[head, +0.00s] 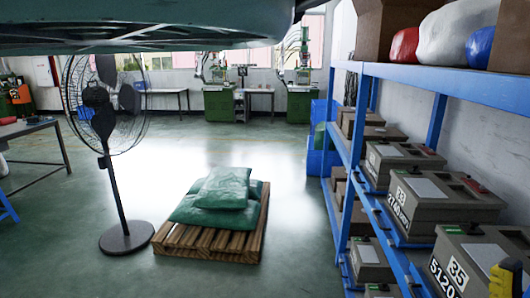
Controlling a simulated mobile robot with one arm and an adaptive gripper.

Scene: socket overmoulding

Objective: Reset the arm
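My gripper is not in the head view, so I cannot see where it is or whether it holds anything. A dark teal, rounded shape (150,28) fills the top left of the head view, very close to the camera. I cannot tell for sure what it is.
A blue shelf rack (341,220) with grey numbered boxes (432,200) stands close on the right. A wooden pallet (200,243) with green sacks (222,187) lies ahead. A standing fan (112,185) and a table (30,128) are left. Green machines (219,105) stand far back. Open floor (285,175) lies between.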

